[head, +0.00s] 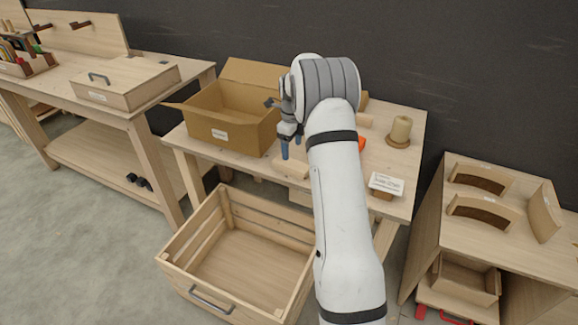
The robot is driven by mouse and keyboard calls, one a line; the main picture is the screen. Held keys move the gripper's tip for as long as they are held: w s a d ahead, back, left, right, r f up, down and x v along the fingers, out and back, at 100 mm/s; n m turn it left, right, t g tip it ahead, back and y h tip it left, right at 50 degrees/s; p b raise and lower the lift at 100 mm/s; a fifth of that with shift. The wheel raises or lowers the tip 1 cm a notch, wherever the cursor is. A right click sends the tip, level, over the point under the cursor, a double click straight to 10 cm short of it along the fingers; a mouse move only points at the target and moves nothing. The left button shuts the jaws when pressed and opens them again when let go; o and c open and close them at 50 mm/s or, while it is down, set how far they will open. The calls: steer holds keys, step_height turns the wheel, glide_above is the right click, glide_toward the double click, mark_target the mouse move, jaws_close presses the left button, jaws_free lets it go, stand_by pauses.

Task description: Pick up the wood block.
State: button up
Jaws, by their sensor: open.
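A pale wood block (291,168) lies near the front edge of the middle table (413,135). My gripper (291,148) points down just above and behind the block, with its blue fingers apart and nothing seen between them. My arm comes up from the bottom of the head view and hides part of the table. Whether the fingertips touch the block cannot be told.
An open cardboard box (212,132) stands left of my gripper. A slatted wooden crate (188,240) is on the floor in front. An orange item is partly hidden behind my arm.

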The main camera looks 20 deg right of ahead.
mark_target(292, 163)
steer(key=shift+w+d+f+m, duration=0.15)
steer(key=shift+f, duration=0.3)
steer(key=shift+w+d+f+m, duration=0.1)
steer(key=shift+f+m, duration=0.05)
steer(key=shift+f, duration=0.25)
step_height(292, 163, down, 7)
steer(key=shift+a+p, duration=0.15)
steer(key=shift+p, duration=0.7)
steer(key=shift+c, duration=0.3)
steer(key=c, duration=1.1)
